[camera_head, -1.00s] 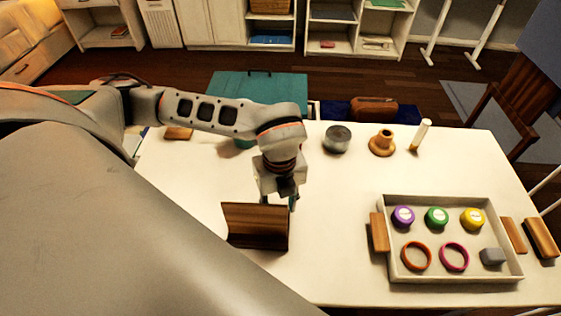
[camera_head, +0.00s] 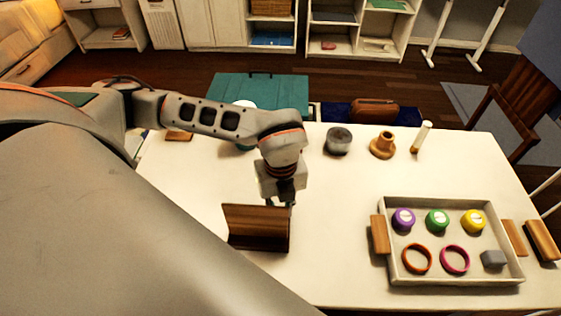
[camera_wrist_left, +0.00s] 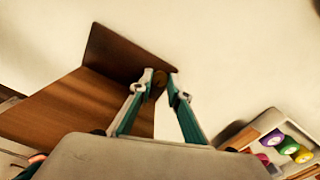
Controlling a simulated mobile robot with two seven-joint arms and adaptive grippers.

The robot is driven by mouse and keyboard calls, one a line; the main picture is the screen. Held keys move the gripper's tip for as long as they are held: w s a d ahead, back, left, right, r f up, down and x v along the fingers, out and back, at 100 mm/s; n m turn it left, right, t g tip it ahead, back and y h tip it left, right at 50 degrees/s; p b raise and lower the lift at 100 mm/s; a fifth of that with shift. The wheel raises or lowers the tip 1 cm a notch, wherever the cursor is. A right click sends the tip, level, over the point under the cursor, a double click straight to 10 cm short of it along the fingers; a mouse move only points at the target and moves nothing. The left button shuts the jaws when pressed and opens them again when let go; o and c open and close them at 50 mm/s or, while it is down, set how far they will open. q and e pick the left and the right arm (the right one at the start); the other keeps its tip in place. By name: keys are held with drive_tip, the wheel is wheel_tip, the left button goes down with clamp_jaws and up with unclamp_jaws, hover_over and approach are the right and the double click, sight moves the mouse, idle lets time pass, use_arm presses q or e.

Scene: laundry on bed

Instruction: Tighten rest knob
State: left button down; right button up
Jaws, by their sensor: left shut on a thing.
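The wooden rest (camera_head: 256,228) stands on the white table, left of the middle, with an upright dark brown panel. It also shows in the left wrist view (camera_wrist_left: 118,55). My left gripper (camera_head: 281,203) points down at its right end. In the left wrist view, the fingertips (camera_wrist_left: 160,82) close on a small round brown knob (camera_wrist_left: 160,76) by the panel's edge. The fingers partly hide the knob, and its turn angle cannot be told. My right gripper is not in view.
A grey tray (camera_head: 384,253) with coloured lids, rings and a grey block lies to the right. A metal tin (camera_head: 338,141), a wooden spool-like piece (camera_head: 382,146) and a pale stick (camera_head: 421,137) stand at the back. The table between the rest and tray is clear.

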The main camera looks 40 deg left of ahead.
use_arm(q)
drive_tip(key=m+p, duration=0.1)
drive_tip(key=m, duration=0.4)
drive_tip(key=shift+r+m, duration=0.1)
drive_tip(key=shift+m, duration=0.3)
drive_tip(key=m+p, duration=0.1)
drive_tip(key=m, duration=0.9)
drive_tip(key=shift+m, duration=0.4)
drive_tip(key=m+p, duration=0.1)
drive_tip(key=m, duration=0.3)
drive_tip(key=shift+m, duration=1)
drive_tip(key=c, duration=1.9)
unclamp_jaws()
